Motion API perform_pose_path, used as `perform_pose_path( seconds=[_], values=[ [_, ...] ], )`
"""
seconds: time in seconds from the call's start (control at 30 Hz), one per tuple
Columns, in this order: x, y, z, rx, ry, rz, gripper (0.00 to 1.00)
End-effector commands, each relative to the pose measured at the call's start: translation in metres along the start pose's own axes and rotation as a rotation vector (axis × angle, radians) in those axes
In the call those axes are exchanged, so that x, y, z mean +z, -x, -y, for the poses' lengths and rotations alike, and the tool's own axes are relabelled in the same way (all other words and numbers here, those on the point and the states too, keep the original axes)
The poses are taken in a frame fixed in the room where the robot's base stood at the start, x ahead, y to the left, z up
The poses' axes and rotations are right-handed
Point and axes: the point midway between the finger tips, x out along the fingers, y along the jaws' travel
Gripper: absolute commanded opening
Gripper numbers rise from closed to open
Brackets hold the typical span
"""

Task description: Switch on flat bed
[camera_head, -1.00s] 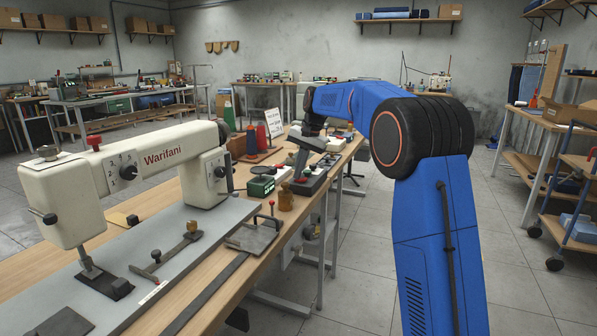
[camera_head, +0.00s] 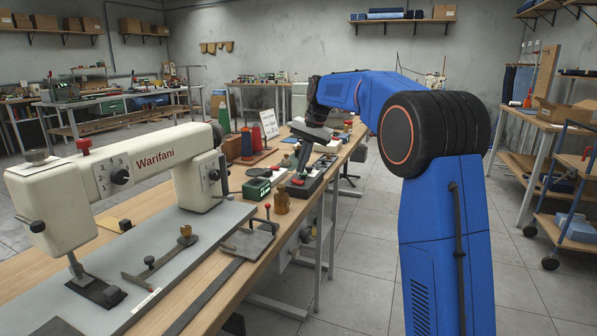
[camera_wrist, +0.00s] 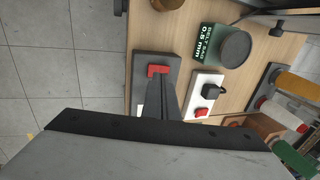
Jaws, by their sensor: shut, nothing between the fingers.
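The cream Warifani sewing machine (camera_head: 140,160) stands on its grey flat bed at the left of the bench. A dark control box with a red part (camera_head: 300,188) sits farther along the bench. In the wrist view, a dark box (camera_wrist: 146,62) carries a red L-shaped piece (camera_wrist: 154,70). Beside it, a white plate (camera_wrist: 208,78) carries a black switch (camera_wrist: 210,91) and a red part (camera_wrist: 202,112). My gripper (camera_wrist: 168,84) is shut and empty, its tips over the dark box, partly hiding the red piece. Contact cannot be told. It hangs above the control box in the head view (camera_head: 302,168).
A green box with a round black top (camera_wrist: 222,45) stands beside the plate; it also shows in the head view (camera_head: 257,188). Thread cones (camera_head: 246,143) and a white sign (camera_head: 269,123) stand behind. The bench edge and open floor (camera_wrist: 60,70) lie at the wrist view's left.

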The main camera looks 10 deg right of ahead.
Motion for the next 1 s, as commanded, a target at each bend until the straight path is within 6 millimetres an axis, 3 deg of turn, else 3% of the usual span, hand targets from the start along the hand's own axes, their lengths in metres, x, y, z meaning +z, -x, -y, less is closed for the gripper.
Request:
perform_pose_path(
  seconds=[0.3, 0.5, 0.7, 1.0],
  values=[
    [0.001, 0.064, -0.005, -0.001, 0.0, -0.001, 0.0],
    [0.001, 0.091, -0.007, 0.0, 0.0, 0.0, 0.0],
    [0.002, 0.102, -0.008, 0.001, 0.0, 0.001, 0.0],
    [0.002, 0.103, -0.008, 0.001, 0.0, 0.001, 0.0]
  ],
)
